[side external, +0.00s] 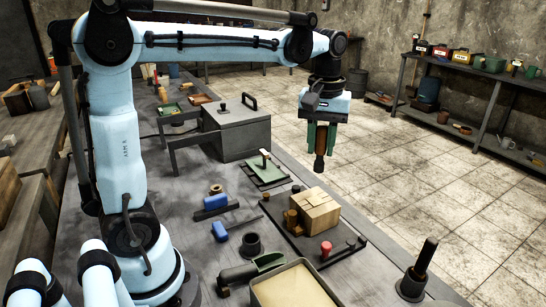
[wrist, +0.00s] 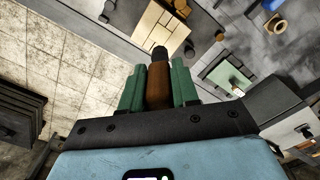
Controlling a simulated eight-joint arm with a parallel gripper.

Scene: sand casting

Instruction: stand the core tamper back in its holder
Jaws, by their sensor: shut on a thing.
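My gripper (side external: 321,148) has its green fingers closed on the core tamper (side external: 320,142), which has a brown wooden body and a dark lower end. It hangs upright in the air near the bench's far right edge, clear of everything below. In the wrist view the tamper (wrist: 158,84) sits between both green fingers, its dark end pointing away from the camera. A short black hollow collar (side external: 251,244) stands on the bench and looks empty; it may be the holder, but I cannot be sure.
A wooden block (side external: 315,212) sits on a dark plate below my gripper; a red-knobbed piece (side external: 326,250) is beside it. A black rod (side external: 424,262) stands tilted in a round base near the front right. A green tray (side external: 264,170) and blue-handled tools (side external: 215,202) lie nearby.

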